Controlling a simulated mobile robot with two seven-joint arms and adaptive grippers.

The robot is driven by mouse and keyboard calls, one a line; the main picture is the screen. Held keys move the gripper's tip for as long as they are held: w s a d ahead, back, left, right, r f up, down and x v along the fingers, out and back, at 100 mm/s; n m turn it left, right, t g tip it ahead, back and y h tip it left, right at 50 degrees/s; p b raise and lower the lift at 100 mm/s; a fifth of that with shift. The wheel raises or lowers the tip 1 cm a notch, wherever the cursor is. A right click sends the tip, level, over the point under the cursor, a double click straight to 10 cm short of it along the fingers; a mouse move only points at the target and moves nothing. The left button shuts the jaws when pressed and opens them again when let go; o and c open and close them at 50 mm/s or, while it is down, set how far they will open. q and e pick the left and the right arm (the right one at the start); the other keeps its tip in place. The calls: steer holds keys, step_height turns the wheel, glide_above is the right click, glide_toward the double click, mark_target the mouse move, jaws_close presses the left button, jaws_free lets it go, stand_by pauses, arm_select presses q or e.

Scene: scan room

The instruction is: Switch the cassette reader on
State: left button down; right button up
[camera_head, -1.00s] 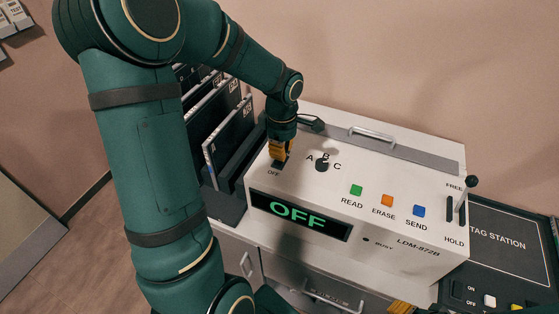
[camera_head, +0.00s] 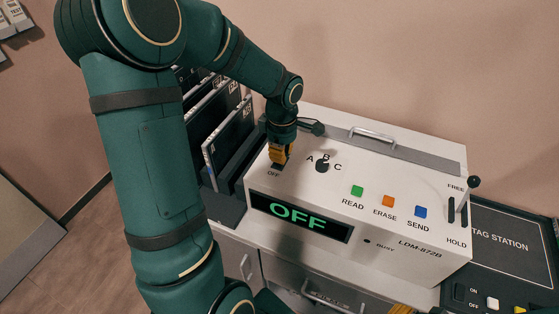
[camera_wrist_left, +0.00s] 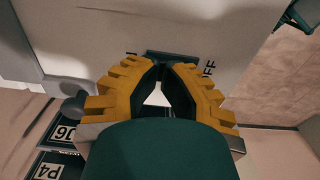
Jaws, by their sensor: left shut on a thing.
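The cassette reader is a white sloped box (camera_head: 400,250) with a dark display (camera_head: 300,216) reading OFF in green. Its power switch sits at the upper left of the panel on a dark plate (camera_head: 276,167), above an OFF label; the plate also shows in the left wrist view (camera_wrist_left: 172,56). My left gripper (camera_head: 279,154) points down onto this switch. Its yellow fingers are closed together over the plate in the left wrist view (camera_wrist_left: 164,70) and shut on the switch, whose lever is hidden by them. My right gripper (camera_head: 400,309) shows only as yellow fingertips at the bottom edge.
An A-B-C knob (camera_head: 322,166) is close to the right of my left gripper. Green (camera_head: 357,191), orange (camera_head: 388,201) and blue (camera_head: 420,212) buttons follow, then a FREE/HOLD lever (camera_head: 474,182). A cassette rack (camera_head: 228,135) stands left, a tag station (camera_head: 505,245) right.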

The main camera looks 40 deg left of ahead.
arm_select(q)
steer(key=shift+r+p, duration=2.25)
steer(key=shift+r, duration=1.2)
